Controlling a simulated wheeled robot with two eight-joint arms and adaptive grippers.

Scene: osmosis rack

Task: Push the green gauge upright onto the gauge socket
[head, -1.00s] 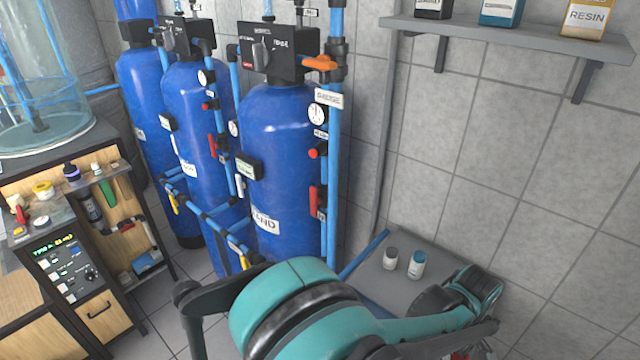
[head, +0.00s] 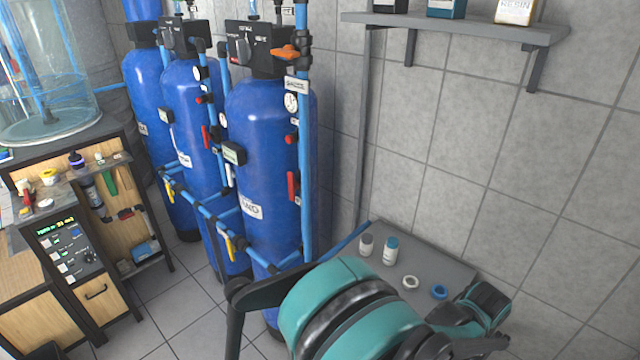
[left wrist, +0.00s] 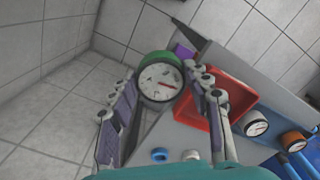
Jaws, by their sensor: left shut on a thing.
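I cannot clearly make out the gauge socket; a small white label (head: 297,86) is on the pipe by the front blue tank. My right gripper is not in view.
The red tray (left wrist: 238,90) lies beside the gripper, with a white-dial gauge (left wrist: 256,126) and an orange gauge (left wrist: 292,138) nearby. The grey bench (head: 430,262) carries two small bottles and two rings. Blue tanks (head: 268,150) with pipes and a wall shelf (head: 460,27) stand around.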

